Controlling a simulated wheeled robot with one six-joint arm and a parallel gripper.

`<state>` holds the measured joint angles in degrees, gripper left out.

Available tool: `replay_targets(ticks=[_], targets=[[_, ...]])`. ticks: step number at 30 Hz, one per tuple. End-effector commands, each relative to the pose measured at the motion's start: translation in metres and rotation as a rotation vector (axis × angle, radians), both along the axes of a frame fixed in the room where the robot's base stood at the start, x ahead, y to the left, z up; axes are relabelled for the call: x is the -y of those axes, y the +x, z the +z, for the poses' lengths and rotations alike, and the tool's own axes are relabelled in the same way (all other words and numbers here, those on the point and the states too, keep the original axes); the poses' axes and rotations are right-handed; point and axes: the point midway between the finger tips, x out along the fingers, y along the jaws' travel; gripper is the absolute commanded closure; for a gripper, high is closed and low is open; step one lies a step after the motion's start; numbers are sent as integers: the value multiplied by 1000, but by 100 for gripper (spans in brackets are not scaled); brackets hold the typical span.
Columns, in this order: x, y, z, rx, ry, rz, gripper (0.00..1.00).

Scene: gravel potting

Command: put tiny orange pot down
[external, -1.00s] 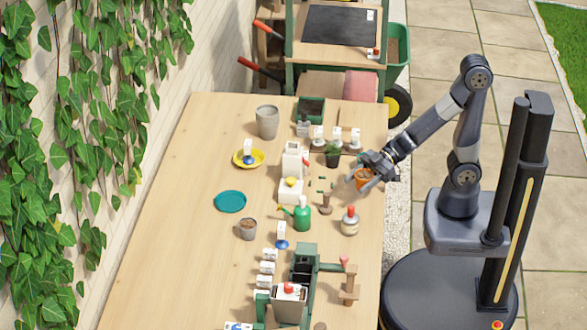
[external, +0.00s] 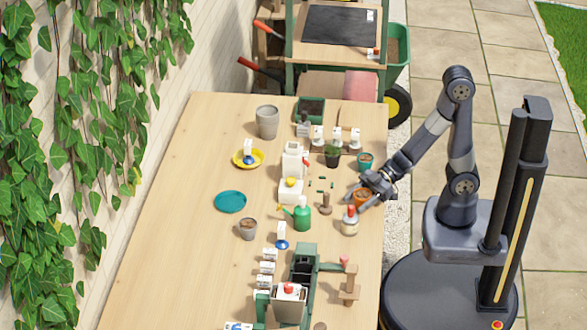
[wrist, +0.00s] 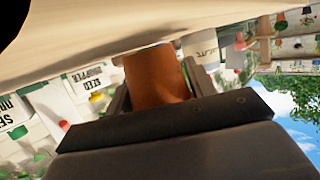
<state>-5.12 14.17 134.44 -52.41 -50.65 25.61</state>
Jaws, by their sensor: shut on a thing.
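The tiny orange pot (external: 361,197) is held between the fingers of my gripper (external: 363,195) over the right edge area of the table. In the wrist view the orange pot (wrist: 157,75) sits between the two dark fingers, with the pale tabletop across the top of the picture. My gripper is shut on the pot. I cannot tell whether the pot's base touches the table.
A cream bottle with a red top (external: 349,221) stands just in front of the pot. A teal pot (external: 365,162) stands behind it. The left of the table (external: 170,240) is mostly clear.

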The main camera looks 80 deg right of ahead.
Motion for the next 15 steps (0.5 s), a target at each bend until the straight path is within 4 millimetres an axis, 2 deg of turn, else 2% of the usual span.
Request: replay_targets(ticks=[3,4,12,15], targets=[[0,0,-5,0,0,0,73],[0,0,-5,0,0,0,48],[0,0,-4,0,0,0,26],[0,0,-4,0,0,0,26]])
